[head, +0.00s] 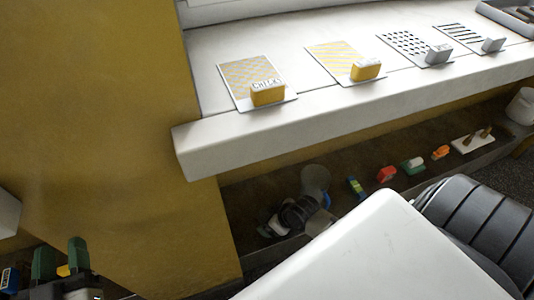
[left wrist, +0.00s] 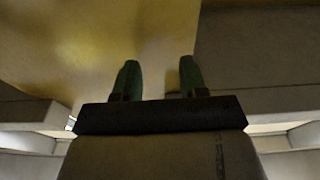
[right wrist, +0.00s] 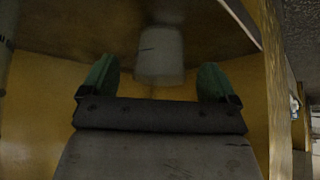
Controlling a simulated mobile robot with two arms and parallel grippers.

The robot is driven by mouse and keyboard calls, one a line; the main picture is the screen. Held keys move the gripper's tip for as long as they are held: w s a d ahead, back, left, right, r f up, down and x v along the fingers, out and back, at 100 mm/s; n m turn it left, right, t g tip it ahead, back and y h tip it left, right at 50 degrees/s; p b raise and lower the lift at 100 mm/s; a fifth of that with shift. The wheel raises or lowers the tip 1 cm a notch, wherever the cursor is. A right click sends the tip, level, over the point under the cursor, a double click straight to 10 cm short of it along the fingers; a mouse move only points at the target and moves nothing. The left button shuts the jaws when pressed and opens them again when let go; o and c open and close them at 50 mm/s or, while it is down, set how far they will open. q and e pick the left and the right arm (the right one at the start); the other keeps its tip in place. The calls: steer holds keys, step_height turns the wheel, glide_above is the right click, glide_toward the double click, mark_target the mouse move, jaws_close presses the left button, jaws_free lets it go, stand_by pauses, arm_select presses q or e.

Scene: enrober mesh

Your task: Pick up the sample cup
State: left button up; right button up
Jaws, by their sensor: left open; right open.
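A pale, whitish cup (right wrist: 160,52) with a small dark mark shows in the right wrist view, on or against a dark surface. My right gripper (right wrist: 158,72) is open, its green fingers on either side of the cup in the picture; I cannot tell the gap in depth. In the head view a white cup (head: 521,106) stands on the low dark shelf at the right edge; I cannot tell for sure that it is the same one. My left gripper (head: 61,261) is open and empty at the lower left, facing a yellow surface in the left wrist view (left wrist: 159,78).
The low dark shelf (head: 350,160) holds a clear container (head: 316,178), a red piece (head: 386,174), an orange piece (head: 440,152) and a white block with pegs (head: 472,139). Above it, a white ledge (head: 215,135) carries several patterned cards with small blocks. A yellow wall (head: 110,120) stands at left.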

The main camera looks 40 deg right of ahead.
mark_target(262, 220)
steer(key=b+x, duration=0.1)
steer(key=x, duration=0.1)
steer(key=shift+w+a+f, duration=0.1)
steer(key=shift+w+f, duration=0.15)
steer(key=shift+w+a+f+b, duration=0.1)
steer(key=shift+w+f+b, duration=0.15)
steer(key=shift+b, duration=0.1)
arm_select(q)
steer(key=r+t, duration=0.1)
steer(key=s+r+t+h, duration=0.1)
steer(key=r+t, duration=0.1)
steer(key=s+r+t, duration=0.1)
steer(key=r+t, duration=0.1)
steer(key=shift+s+d+r+h, duration=0.15)
steer(key=shift+d+h, duration=0.05)
steer(key=shift+h, duration=0.2)
arm_select(e)
steer(key=shift+c, duration=0.3)
steer(key=c, duration=0.9)
steer(key=shift+r, duration=0.1)
